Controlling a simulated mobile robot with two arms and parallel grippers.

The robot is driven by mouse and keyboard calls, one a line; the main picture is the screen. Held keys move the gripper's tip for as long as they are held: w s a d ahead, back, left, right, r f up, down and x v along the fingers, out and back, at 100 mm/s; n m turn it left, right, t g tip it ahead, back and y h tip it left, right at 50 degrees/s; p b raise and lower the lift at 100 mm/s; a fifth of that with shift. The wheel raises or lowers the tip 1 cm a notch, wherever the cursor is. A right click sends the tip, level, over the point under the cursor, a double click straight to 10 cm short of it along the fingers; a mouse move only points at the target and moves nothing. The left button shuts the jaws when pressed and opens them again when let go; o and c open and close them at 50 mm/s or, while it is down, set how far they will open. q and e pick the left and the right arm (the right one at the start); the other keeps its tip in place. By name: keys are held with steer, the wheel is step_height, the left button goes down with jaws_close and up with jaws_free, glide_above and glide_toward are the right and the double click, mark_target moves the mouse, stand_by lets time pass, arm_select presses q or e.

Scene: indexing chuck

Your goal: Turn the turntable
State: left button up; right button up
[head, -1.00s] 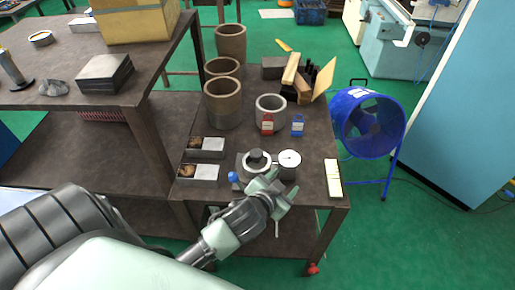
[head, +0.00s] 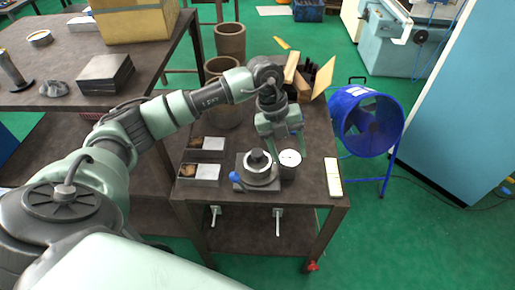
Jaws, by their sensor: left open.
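The turntable (head: 259,176) is a round grey indexing chuck on a dark square base, near the front of the workbench. A dark round knob or workpiece sits at its centre. A lever with a blue ball end (head: 235,177) sticks out at its left. My left gripper (head: 284,147) points down just behind and to the right of the turntable, its fingers apart and nothing seen between them. Whether a finger touches the turntable cannot be told. My right gripper is not in view.
A white-faced dial (head: 290,158) stands right beside the turntable. Two trays (head: 200,173) lie to the left, a white strip (head: 333,178) to the right. Large brown cylinders (head: 230,42) and wooden pieces stand behind. A blue fan (head: 367,121) stands right of the bench.

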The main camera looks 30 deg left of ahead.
mark_target(257, 152)
arm_select(q)
steer(key=a+y, duration=0.1)
steer(key=a, duration=0.2)
steer(key=a+r+n+y, duration=0.1)
steer(key=a, duration=0.2)
steer(key=a+n+y, duration=0.1)
steer(key=a, duration=0.3)
steer(key=shift+s+r+g+y, duration=0.1)
steer(key=shift+r+g+y, duration=0.2)
steer(key=shift+r+y, duration=0.1)
steer(key=shift+s+f, duration=0.1)
steer(key=shift+f, duration=0.15)
step_height(257, 152, down, 7)
steer(key=shift+d+f+p, duration=0.1)
steer(key=shift+p, duration=0.9)
jaws_close()
steer(key=shift+m, duration=0.3)
